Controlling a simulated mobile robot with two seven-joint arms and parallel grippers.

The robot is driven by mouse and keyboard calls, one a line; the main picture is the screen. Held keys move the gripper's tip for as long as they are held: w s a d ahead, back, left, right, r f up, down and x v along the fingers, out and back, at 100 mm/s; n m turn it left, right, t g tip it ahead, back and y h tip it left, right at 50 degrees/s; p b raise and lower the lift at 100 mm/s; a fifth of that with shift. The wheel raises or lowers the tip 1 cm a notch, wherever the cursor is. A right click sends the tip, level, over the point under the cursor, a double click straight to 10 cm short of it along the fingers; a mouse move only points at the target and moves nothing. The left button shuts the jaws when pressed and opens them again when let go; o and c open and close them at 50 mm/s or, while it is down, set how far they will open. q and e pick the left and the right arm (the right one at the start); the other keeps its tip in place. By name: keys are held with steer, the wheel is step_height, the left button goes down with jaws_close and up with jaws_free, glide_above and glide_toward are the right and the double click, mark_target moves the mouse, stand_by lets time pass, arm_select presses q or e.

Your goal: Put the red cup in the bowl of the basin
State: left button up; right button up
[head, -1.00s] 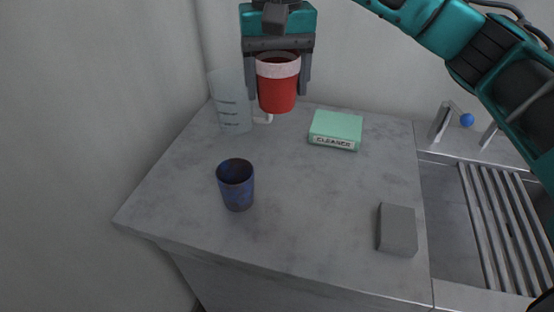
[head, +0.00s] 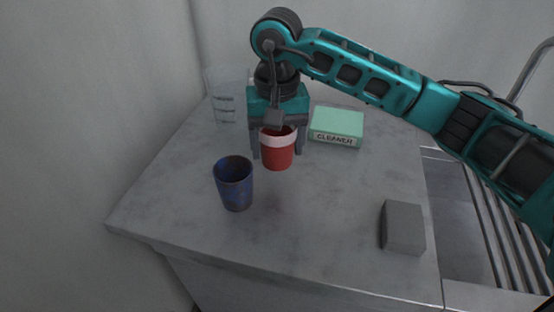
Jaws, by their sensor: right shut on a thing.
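The red cup (head: 277,154) with a pale pink rim band is upright between the fingers of my right gripper (head: 277,150), which is shut on it. It is over the middle-back of the grey counter; I cannot tell whether its base touches the top. The basin (head: 452,215) is at the right edge of the view, a grey sunken bowl partly covered by metal slats and my right arm. My left gripper is not in view.
A dark blue cup (head: 234,184) stands in front-left of the red cup. A clear measuring jug (head: 224,95) stands behind left, a green cleaner box (head: 336,125) behind right. A grey block (head: 403,228) lies near the basin. The counter (head: 320,215) between them is clear.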

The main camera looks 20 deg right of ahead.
mark_target(277, 161)
steer(key=shift+f, duration=2.3)
steer(key=o, duration=0.6)
steer(key=shift+f+b, duration=0.1)
steer(key=shift+b, duration=0.25)
steer(key=o, duration=0.4)
